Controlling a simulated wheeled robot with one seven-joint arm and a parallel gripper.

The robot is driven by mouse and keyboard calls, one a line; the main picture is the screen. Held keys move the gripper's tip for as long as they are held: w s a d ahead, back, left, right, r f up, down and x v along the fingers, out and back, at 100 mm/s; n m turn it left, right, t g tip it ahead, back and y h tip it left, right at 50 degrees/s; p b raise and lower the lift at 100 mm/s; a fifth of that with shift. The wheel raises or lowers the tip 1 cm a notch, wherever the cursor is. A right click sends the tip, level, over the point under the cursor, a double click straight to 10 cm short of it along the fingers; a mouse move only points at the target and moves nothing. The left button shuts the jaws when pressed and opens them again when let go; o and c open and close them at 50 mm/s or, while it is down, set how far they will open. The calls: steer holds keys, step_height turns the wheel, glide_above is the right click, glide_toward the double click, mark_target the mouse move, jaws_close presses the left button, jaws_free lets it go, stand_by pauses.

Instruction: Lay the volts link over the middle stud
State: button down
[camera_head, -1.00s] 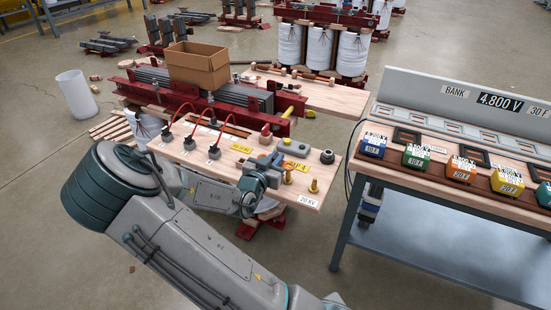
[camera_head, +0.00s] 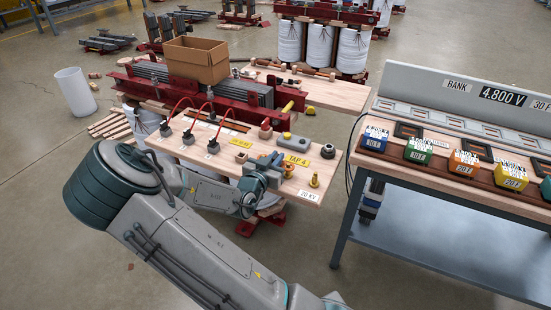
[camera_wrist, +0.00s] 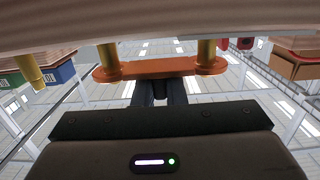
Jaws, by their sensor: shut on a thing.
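The orange-brown volts link (camera_wrist: 150,68), a flat bar with rounded ends, shows in the wrist view, where the picture appears upside down. My gripper (camera_wrist: 160,86) is shut on its middle. Two brass studs meet the link's ends: one stud (camera_wrist: 108,50) and another (camera_wrist: 206,49). I cannot tell whether the link is fully down on them. A third brass stud (camera_wrist: 31,72) stands clear. In the head view, my gripper (camera_head: 270,167) is over the board's front right. The middle stud (camera_head: 288,169) is beside it, and the bare stud (camera_head: 314,180) stands further right.
A bench (camera_head: 450,205) with coloured blocks stands at the right. A cardboard box (camera_head: 196,60) sits behind.

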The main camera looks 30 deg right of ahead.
steer(key=shift+f+b, duration=0.95)
steer(key=shift+f, duration=0.25)
steer(key=c, duration=1.4)
jaws_free()
steer(key=p+v, duration=0.2)
steer(key=v, duration=1.1)
steer(key=shift+s+a, duration=0.25)
steer(key=shift+a, duration=0.1)
steer(key=shift+p, duration=0.4)
